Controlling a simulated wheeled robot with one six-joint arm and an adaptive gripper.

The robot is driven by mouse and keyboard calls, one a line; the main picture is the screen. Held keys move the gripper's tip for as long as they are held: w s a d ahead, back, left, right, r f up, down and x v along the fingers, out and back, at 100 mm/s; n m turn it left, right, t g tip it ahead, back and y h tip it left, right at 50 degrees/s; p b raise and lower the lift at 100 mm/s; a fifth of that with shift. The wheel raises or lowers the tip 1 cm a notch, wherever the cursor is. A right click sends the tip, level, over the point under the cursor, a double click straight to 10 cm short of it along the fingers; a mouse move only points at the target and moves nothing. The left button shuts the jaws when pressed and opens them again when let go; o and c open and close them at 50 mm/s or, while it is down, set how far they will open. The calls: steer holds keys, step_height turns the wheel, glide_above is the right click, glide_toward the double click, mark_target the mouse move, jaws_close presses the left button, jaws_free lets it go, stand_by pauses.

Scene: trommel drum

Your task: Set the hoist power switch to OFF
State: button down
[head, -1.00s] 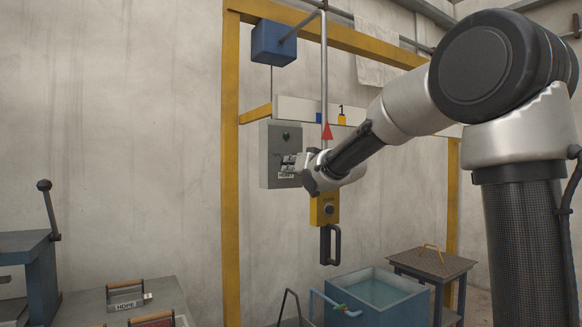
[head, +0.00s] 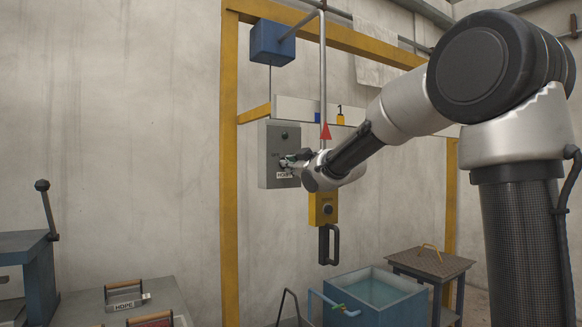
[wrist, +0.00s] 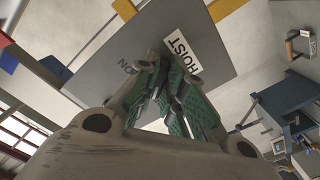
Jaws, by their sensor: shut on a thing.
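My gripper (head: 290,159) is at the front of the box. In the wrist view its green-padded fingers (wrist: 163,77) are closed together at the plate, on the switch handle, which they mostly hide. I cannot tell the switch's exact position.
A yellow hoist pendant (head: 323,208) with a black handle hangs just below my wrist. The yellow frame post (head: 230,200) stands left of the box. A blue water tank (head: 375,300) and a small table (head: 432,262) stand below right. Open wall lies to the left.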

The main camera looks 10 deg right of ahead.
steer(key=shift+n, duration=0.8)
steer(key=c, duration=1.5)
jaws_free()
steer(key=v, duration=1.2)
